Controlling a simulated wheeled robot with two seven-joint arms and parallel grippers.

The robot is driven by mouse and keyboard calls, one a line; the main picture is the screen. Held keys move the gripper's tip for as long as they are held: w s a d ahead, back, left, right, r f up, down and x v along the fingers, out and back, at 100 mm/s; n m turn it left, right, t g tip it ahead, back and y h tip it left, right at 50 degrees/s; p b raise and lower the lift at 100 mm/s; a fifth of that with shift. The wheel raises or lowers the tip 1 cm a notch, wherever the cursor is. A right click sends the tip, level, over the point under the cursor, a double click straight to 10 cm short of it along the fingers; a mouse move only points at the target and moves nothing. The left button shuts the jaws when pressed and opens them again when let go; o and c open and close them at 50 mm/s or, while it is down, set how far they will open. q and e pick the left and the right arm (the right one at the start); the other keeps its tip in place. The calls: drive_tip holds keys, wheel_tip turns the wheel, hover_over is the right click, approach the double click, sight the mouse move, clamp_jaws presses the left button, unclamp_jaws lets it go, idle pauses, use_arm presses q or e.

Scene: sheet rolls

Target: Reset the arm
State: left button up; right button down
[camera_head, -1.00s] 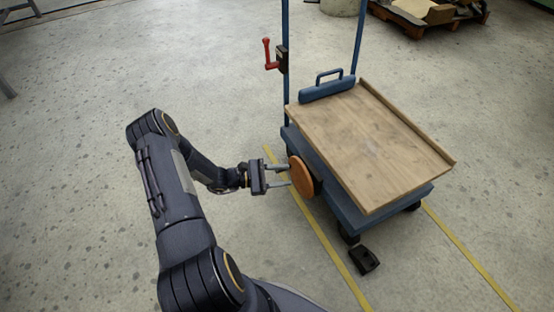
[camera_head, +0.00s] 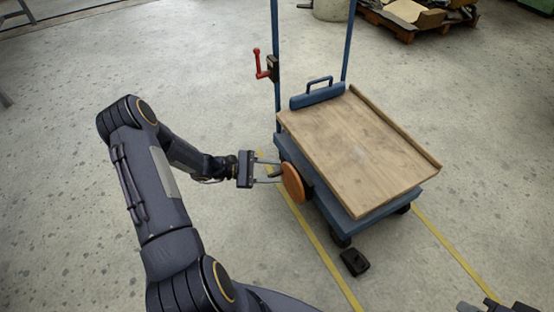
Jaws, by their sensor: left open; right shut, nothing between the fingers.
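My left gripper (camera_head: 278,172) is open at the left side of a blue cart. A small dark piece shows between the fingers. Part of my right gripper (camera_head: 490,303) shows at the bottom right edge, shut and empty, mostly cut off by the frame. My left arm comes in from the bottom left.
The blue cart (camera_head: 337,211) carries an empty wooden tray (camera_head: 355,150). A red crank (camera_head: 261,64) sits on its upright post. A black pedal (camera_head: 355,262) is near the floor in front. A loaded pallet (camera_head: 410,22) stands at the back.

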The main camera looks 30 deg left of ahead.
use_arm(q)
drive_tip(key=s+d+r+m+g+y, duration=0.25)
drive_tip(key=s+d+r+m, duration=0.2)
drive_tip(key=r, duration=0.45)
drive_tip(key=s+d+r+m+g+y, duration=0.1)
drive_tip(key=s+d+r+m+g, duration=0.25)
drive_tip(key=s+r+m, duration=0.35)
drive_tip(key=s+r+m+t+y, duration=0.2)
drive_tip(key=s+r+m+y, duration=0.1)
drive_tip(key=s, duration=0.4)
drive_tip(key=s+r+m+t+y, duration=0.1)
drive_tip(key=s+r+m+y, duration=0.2)
drive_tip(key=s, duration=0.3)
wheel_tip(320, 180, up, 29)
drive_tip(key=p, duration=2.9)
drive_tip(key=shift+d, duration=0.3)
drive_tip(key=shift+w, duration=0.1)
drive_tip(key=shift+c, duration=0.3)
drive_tip(key=shift+w+d, duration=0.1)
drive_tip(key=shift+c, duration=0.2)
